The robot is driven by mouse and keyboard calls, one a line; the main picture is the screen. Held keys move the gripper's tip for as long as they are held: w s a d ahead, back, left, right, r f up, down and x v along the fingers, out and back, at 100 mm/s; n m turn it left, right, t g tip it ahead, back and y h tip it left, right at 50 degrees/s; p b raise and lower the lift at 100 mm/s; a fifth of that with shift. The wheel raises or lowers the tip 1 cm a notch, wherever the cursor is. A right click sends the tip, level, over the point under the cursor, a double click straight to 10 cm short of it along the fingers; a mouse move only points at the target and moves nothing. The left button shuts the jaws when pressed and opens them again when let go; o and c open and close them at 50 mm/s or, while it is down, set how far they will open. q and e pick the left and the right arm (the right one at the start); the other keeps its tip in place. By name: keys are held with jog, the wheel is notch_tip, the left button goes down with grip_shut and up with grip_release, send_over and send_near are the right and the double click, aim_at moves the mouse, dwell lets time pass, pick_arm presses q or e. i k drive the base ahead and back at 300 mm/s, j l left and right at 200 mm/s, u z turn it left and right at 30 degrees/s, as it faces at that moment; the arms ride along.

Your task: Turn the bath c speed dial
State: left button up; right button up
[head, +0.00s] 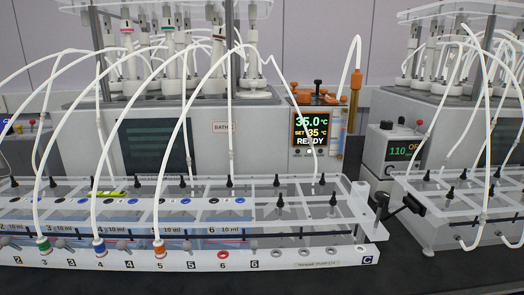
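A grey control box (398,152) stands to the right of the bath in the head view. Its dark display (404,150) reads 110 and a partly covered word that looks like OFF. A small dark round knob (390,170) seems to sit below the display, too small to make out well. The bath (190,150) carries a label (223,127) reading BATH, its letter partly covered by a tube. Its temperature display (311,130) shows 35.0 °C, set 35 °C and READY. Neither of my grippers is in view.
A long clear rack (310,257) marked C, with white tubes, spans the front left. A second rack (450,225) stands at right. A black bracket (408,204) juts out between them, below the control box. White tubes arch across the right side. Dark bench shows in front.

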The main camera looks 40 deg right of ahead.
aim_at(385, 124)
jog(key=z, duration=2.05)
